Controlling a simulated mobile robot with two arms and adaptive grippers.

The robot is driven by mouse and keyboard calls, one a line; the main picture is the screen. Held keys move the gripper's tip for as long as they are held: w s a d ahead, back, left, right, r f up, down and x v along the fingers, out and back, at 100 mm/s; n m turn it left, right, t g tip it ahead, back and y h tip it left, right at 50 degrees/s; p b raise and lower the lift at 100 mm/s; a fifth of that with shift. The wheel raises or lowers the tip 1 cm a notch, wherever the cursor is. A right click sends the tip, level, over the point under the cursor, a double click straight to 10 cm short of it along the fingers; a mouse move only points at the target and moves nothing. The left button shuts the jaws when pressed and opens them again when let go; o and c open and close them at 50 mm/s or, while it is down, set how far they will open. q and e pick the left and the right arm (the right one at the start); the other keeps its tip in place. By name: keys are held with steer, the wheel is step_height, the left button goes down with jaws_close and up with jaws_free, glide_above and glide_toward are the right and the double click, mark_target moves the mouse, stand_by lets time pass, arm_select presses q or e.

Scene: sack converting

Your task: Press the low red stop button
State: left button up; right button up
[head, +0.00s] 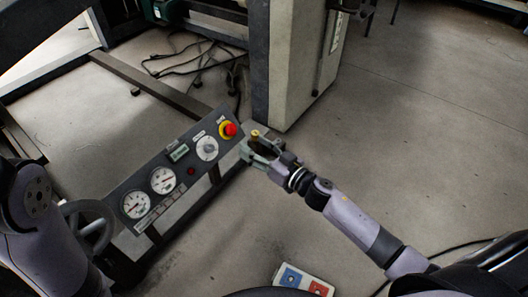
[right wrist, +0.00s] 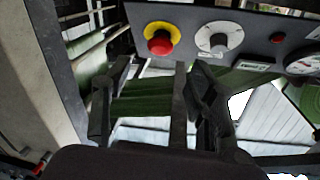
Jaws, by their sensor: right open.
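The red stop button (head: 230,129) is a round mushroom head on a yellow collar, at the upper right end of a dark sloping control panel (head: 150,175). In the right wrist view the button (right wrist: 160,42) shows at upper centre, above the fingers. My right gripper (head: 257,147) is just right of and below the button in the head view. In the right wrist view the gripper (right wrist: 158,78) is open, with nothing held between its fingers, and appears apart from the button. My left arm shows at the left edge of the head view; its gripper is not visible.
The panel also carries a white dial (head: 207,148), a small dark red light (head: 191,171) and two round gauges (head: 163,180). A pale machine column (head: 300,60) stands behind. A box with blue and red patches (head: 303,281) lies low. Open floor (head: 420,130) lies right.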

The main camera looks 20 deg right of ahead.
steer(key=v, duration=0.3)
steer(key=shift+s+d, duration=0.15)
steer(key=shift+s, duration=0.2)
